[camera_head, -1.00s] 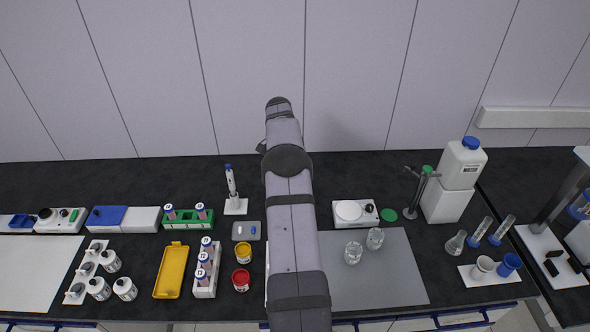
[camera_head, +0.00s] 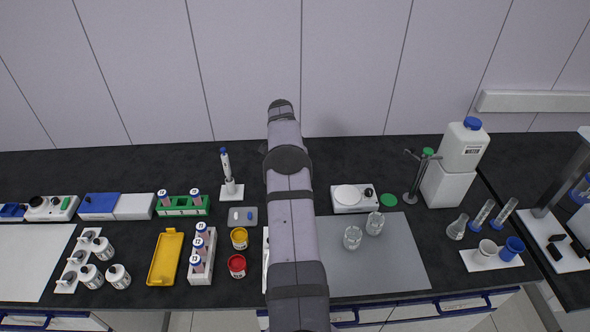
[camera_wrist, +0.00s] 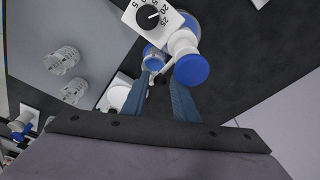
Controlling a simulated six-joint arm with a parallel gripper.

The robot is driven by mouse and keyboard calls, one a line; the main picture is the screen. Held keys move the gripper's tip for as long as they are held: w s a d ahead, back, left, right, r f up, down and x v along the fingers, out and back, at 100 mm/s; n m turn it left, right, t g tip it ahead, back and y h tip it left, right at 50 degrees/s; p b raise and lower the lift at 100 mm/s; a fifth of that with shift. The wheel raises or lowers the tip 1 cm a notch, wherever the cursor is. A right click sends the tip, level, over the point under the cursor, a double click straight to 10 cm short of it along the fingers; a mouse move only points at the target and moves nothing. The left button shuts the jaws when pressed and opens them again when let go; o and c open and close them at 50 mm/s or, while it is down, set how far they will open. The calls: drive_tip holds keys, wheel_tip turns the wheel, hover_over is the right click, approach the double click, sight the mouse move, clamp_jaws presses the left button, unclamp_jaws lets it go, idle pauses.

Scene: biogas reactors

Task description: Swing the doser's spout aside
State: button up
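The doser (camera_wrist: 183,42) shows in the wrist view at the top middle. It has a white body, a blue round cap (camera_wrist: 192,70) and a white numbered dial plate. In the head view my arm hides the doser and my gripper.
Two glass beakers (camera_head: 363,230) stand on the grey mat (camera_head: 400,275). A white plate device (camera_head: 352,199) is behind them. A white canister (camera_head: 463,147) on a block stands right. Tubes, racks and pots fill the left. Bare dark bench lies behind.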

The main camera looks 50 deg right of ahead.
drive_tip(key=shift+d+f, duration=0.1)
drive_tip(key=shift+f, duration=0.3)
drive_tip(key=shift+w, duration=0.2)
drive_tip(key=shift+s+b, duration=0.25)
drive_tip(key=shift+b, duration=0.05)
idle(0.6)
drive_tip(key=shift+r+p, duration=2.4)
drive_tip(key=shift+r, duration=1.4)
